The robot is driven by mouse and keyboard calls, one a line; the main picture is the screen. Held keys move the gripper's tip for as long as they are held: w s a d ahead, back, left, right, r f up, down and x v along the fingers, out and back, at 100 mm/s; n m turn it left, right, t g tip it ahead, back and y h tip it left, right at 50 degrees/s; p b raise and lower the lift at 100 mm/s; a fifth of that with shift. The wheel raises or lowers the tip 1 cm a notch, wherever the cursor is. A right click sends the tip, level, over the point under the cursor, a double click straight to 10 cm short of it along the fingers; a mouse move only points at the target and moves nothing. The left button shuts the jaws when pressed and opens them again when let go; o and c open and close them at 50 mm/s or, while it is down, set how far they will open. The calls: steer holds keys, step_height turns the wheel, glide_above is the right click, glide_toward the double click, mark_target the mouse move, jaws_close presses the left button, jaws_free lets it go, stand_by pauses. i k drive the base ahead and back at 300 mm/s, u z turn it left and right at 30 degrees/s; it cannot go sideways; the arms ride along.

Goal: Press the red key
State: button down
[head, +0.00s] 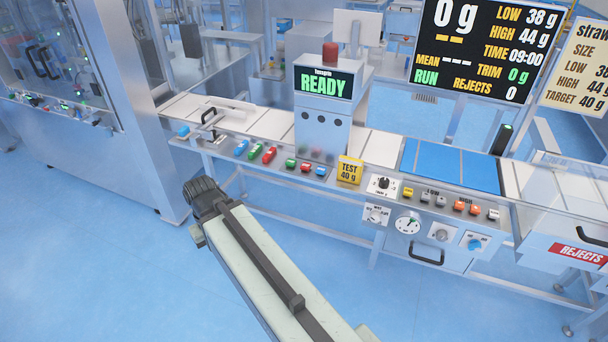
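A row of small keys runs along the sloped front panel (452,222) of the weighing machine, under LOW and HIGH labels. My arm reaches from the bottom edge toward the left and ends in a dark ribbed part (204,194), apart from the panel and well left of this key. I cannot make out fingers there, so open or shut does not show. Nothing covers the red key.
Red, green and blue pieces (270,155) lie along the left front rail. A yellow TEST 40 g sign (350,170) stands left of the panel. Dials and a drawer handle (426,254) are below the keys. A clear-walled REJECTS bin (578,253) is at right. The blue floor in front is open.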

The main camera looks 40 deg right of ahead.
mark_target(305, 166)
steer(key=z, duration=0.15)
steer(key=i, duration=0.95)
steer(key=u, duration=0.05)
